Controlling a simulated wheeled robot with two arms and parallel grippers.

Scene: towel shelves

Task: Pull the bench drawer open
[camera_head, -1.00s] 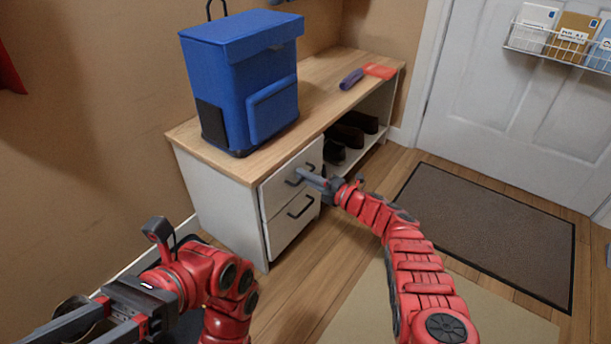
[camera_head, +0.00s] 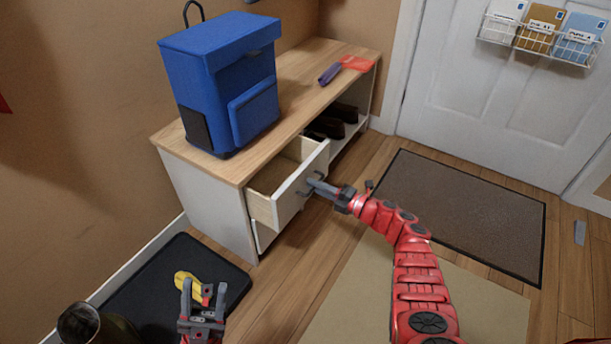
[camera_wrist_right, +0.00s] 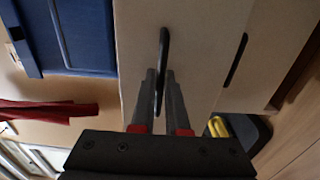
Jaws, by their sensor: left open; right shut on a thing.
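The bench (camera_head: 222,172) has a wooden top and white sides. Its top drawer (camera_head: 302,188) stands partly open, showing an empty-looking pale inside. My right gripper (camera_head: 318,184) is shut on the dark handle of that drawer. In the right wrist view the handle (camera_wrist_right: 163,45) passes between the two fingers. The lower drawer (camera_head: 263,234) is closed and partly hidden under the open one; its handle (camera_wrist_right: 236,60) shows in the right wrist view. My left gripper (camera_head: 204,293) is open and empty, low over the black mat.
A blue cooler bag (camera_head: 225,90) stands on the bench. A purple and red item (camera_head: 345,68) lies behind it. Dark shoes (camera_head: 337,120) sit on the bench shelf. A yellow item (camera_head: 183,278) lies on the black mat (camera_head: 150,290). A brown doormat (camera_head: 465,208) lies right.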

